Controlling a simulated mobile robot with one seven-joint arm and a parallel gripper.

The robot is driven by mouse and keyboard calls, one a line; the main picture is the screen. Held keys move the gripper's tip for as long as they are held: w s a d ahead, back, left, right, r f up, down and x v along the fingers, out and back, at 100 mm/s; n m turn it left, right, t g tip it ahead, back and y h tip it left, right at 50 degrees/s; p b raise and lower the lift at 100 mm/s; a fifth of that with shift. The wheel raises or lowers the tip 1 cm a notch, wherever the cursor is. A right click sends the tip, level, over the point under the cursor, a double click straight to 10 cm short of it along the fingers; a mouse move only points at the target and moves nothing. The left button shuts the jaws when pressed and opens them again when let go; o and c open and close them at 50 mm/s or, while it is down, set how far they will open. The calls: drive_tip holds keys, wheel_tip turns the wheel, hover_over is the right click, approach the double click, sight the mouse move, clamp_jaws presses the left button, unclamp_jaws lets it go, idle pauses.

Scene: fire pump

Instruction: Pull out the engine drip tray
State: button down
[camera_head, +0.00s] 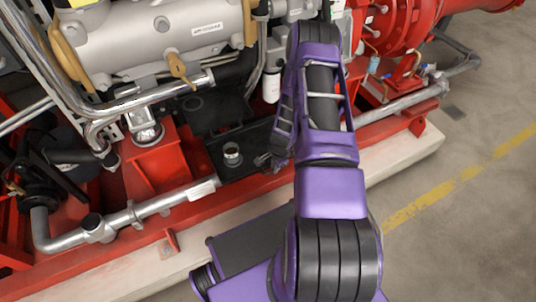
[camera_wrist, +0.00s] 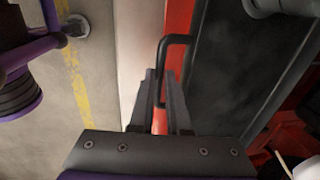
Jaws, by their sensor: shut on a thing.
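The engine drip tray (camera_head: 240,160) is a flat black tray on the red frame below the engine, partly behind my arm in the head view. In the wrist view its dark surface (camera_wrist: 235,65) fills the right of the middle. A thin black bent handle (camera_wrist: 176,37) stands at the tray's near edge. My gripper (camera_wrist: 160,75) is shut on the handle, with one handle leg running down between the fingers. In the head view my gripper (camera_head: 272,155) is small and dark at the tray's outer edge, and its grip is hard to make out there.
The grey engine (camera_head: 150,40) and silver pipes stand over and beside the tray. A red base rail (camera_head: 130,235) with a silver pipe runs along the front, above a pale plinth (camera_head: 420,160). The floor (camera_head: 480,240) with a yellow line is clear on the right.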

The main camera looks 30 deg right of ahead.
drive_tip(key=shift+s, duration=2.6)
drive_tip(key=c, duration=0.9)
unclamp_jaws()
drive_tip(key=s+r+p, duration=0.1)
drive_tip(key=r, duration=0.4)
drive_tip(key=s+r+p, duration=0.1)
drive_tip(key=r, duration=0.5)
drive_tip(key=s+r+p, duration=0.1)
drive_tip(key=r, duration=0.5)
drive_tip(key=shift+s+r, duration=0.1)
drive_tip(key=shift+d, duration=0.1)
